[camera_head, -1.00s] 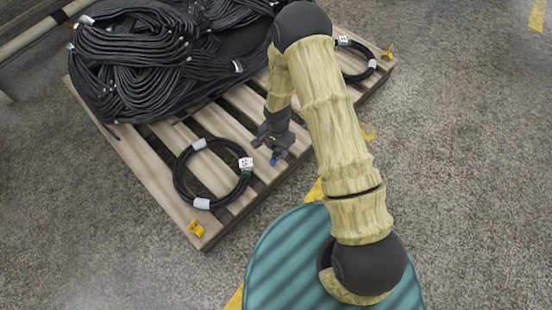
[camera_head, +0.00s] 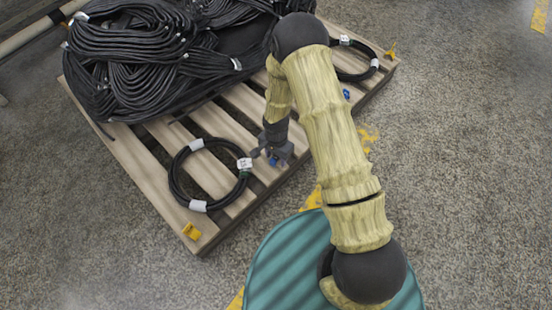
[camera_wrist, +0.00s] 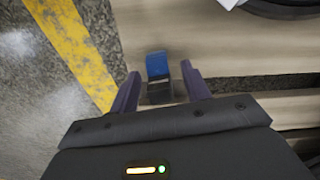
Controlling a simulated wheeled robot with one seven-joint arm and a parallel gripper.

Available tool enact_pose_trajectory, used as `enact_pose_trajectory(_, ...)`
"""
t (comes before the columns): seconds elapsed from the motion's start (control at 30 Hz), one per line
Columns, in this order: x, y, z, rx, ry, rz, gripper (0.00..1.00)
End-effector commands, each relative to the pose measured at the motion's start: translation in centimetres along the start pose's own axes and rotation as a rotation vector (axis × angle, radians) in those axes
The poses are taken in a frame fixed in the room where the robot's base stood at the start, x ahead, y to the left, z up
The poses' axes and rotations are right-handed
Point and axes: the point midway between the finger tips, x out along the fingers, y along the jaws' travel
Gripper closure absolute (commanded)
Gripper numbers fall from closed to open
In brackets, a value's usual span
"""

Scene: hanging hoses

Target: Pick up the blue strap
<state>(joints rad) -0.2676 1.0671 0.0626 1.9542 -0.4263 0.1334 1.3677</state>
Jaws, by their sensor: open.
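A small blue strap (camera_wrist: 157,64) lies on a pale pallet board in the wrist view, with a dark piece at its near end. It sits between the two fingertips of my gripper (camera_wrist: 160,74), which is open, with a gap on each side. In the head view my gripper (camera_head: 272,157) points down at the pallet's front edge, and a bit of the blue strap (camera_head: 273,162) shows among its fingers. Whether the fingers are level with the strap is hard to tell. Another small blue piece (camera_head: 346,94) lies at the pallet's right edge.
The wooden pallet (camera_head: 150,170) carries a heap of black hoses (camera_head: 130,60). A coiled black hose (camera_head: 173,183) lies left of my gripper, another coil (camera_head: 372,54) at the far right. Yellow clips (camera_head: 191,231) sit at corners. Right floor is clear.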

Motion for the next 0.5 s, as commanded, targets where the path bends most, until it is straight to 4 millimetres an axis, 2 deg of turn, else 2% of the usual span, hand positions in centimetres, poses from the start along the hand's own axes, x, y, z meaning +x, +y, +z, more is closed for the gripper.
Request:
enact_pose_trajectory(0.47,-0.12,-0.01,-0.02,0.000,0.000,-0.001,0.53)
enact_pose_trajectory(0.5,-0.12,-0.02,-0.02,0.000,0.000,-0.001,0.59)
